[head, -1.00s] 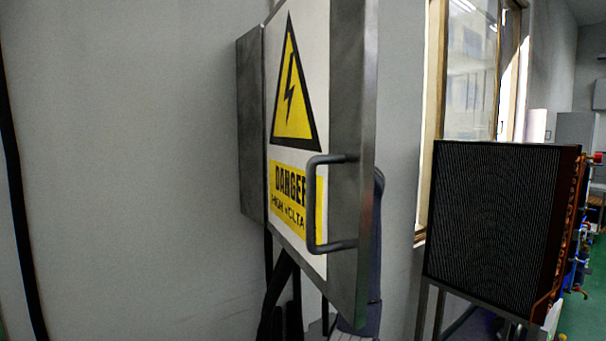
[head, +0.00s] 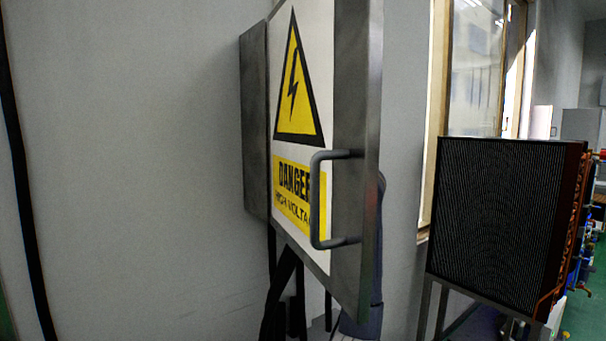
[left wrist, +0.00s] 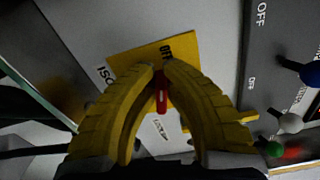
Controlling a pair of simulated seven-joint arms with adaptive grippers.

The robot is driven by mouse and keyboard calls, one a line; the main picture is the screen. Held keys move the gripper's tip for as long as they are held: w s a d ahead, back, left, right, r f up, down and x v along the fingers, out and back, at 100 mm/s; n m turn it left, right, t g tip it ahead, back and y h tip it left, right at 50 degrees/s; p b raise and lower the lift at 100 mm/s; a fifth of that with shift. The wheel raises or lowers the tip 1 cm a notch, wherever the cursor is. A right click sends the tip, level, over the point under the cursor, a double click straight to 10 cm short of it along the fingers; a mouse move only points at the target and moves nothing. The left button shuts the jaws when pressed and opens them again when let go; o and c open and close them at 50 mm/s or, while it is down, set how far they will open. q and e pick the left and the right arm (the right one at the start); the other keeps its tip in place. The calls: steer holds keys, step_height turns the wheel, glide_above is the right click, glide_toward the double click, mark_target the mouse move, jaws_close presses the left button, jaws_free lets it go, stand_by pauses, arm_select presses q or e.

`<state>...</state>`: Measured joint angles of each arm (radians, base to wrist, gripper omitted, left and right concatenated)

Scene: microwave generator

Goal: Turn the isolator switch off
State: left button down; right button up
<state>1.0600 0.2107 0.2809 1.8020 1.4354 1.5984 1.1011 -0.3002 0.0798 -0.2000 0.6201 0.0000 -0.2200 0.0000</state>
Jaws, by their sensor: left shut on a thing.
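In the left wrist view the isolator switch has a red handle (left wrist: 162,95) on a tilted yellow plate (left wrist: 130,57). My left gripper (left wrist: 161,68), with yellow fingers, is shut on the red handle, a fingertip on each side. The handle runs roughly up and down in that picture, its upper end toward a label on the plate that seems to read OFF. The fingers cover part of the plate. In the head view the cabinet door (head: 302,130), with a danger sign and a grey pull handle (head: 316,200), hides the switch and my left gripper. My right gripper is not in view.
In the head view a black finned unit (head: 497,215) stands on a frame at the right.

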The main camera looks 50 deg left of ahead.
arm_select(q)
steer(key=shift+f+n, duration=0.1)
steer(key=shift+n, duration=0.5)
steer(key=shift+f+n, duration=0.1)
steer(key=shift+n, duration=0.4)
stand_by(1.2)
steer(key=c, duration=1.5)
jaws_free()
steer(key=shift+o, duration=0.2)
steer(key=d, duration=1.2)
steer(key=shift+s, duration=0.4)
